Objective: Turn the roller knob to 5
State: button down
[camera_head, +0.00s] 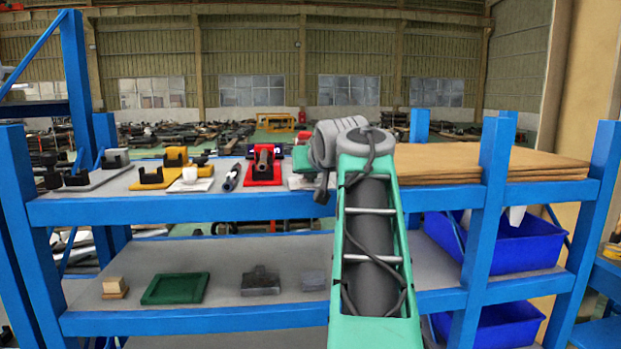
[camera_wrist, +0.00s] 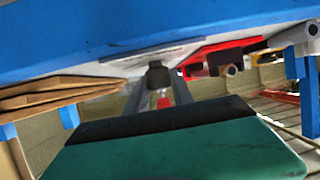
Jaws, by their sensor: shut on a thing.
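In the wrist view, a small dark knob (camera_wrist: 157,73) sits in front of a pale plate (camera_wrist: 150,56) on the blue shelf. My gripper (camera_wrist: 158,84) has its grey fingers on either side of the knob and is shut on it. A small red detail shows between the fingers, just below the knob. No number or scale marking is readable, so I cannot tell the knob's setting. In the head view, my own arm hides the knob and most of my gripper; part of the pale plate (camera_head: 300,183) shows left of the arm.
A red stand (camera_head: 263,172) is close to the left of my gripper in the head view. Yellow stands (camera_head: 152,176) and dark stands are further left. Brown boards (camera_head: 480,164) lie at right on the top shelf. Blue uprights (camera_head: 487,210) and blue bins (camera_head: 520,243) stand right of my arm.

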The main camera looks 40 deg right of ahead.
jog(key=shift+f, duration=0.15)
jog(key=c, duration=1.1)
grip_release()
jog(key=v, duration=0.8)
jog(key=shift+b, duration=0.4)
jog(key=shift+a, duration=0.1)
